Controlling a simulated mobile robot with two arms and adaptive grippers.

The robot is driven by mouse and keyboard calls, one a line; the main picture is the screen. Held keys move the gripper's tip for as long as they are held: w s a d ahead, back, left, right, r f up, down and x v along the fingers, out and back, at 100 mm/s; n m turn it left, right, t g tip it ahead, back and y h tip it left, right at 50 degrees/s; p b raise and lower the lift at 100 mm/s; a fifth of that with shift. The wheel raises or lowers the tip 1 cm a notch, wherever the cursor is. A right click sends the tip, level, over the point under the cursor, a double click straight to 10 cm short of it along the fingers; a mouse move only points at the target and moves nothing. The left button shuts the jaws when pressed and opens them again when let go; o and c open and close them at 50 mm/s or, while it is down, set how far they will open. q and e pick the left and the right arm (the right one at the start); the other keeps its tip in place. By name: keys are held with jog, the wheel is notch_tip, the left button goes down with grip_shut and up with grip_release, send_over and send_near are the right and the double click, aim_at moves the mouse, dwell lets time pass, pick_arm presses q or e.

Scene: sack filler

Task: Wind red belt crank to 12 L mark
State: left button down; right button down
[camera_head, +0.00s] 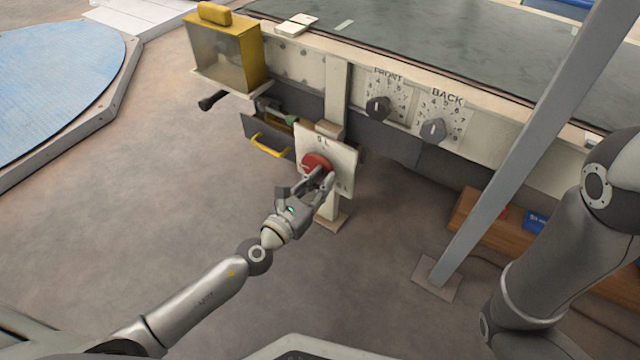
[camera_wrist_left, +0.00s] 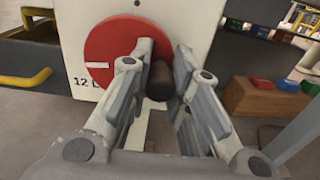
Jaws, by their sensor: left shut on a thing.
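The red crank disc (camera_head: 314,161) sits on a pale square plate (camera_head: 341,157) on a post below the machine's front edge. In the left wrist view the red disc (camera_wrist_left: 120,52) carries a white dash on its left side, just above a "12 L" label (camera_wrist_left: 86,82) on the plate. A dark round handle (camera_wrist_left: 160,82) sticks out at the disc's lower right. My left gripper (camera_head: 318,180) is shut on this handle, with a finger on each side of it in the left wrist view. My right gripper is not seen; only my right arm shows at the right.
Two dark knobs marked FRONT (camera_head: 377,108) and BACK (camera_head: 432,130) are on the machine front. A yellow box (camera_head: 226,52) stands at the upper left, above an open drawer with a yellow handle (camera_head: 268,145). A grey slanted post (camera_head: 520,150) stands to the right.

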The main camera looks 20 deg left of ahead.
pick_arm(q)
jog(key=shift+n, duration=0.3)
jog(key=shift+a+r+n, duration=0.1)
jog(key=shift+r+n, duration=0.1)
jog(key=shift+n, duration=0.5)
jog(key=shift+a+r+n, duration=0.1)
jog(key=shift+r+n, duration=0.1)
jog(key=shift+n, duration=0.5)
jog(key=shift+n, duration=0.3)
jog(key=c, duration=1)
grip_release()
jog(key=shift+r, duration=0.1)
jog(key=shift+c, duration=0.2)
jog(key=shift+b+v, duration=0.6)
jog(key=shift+v, duration=1.55)
jog(key=shift+b+v, duration=0.65)
jog(key=shift+v, duration=1.4)
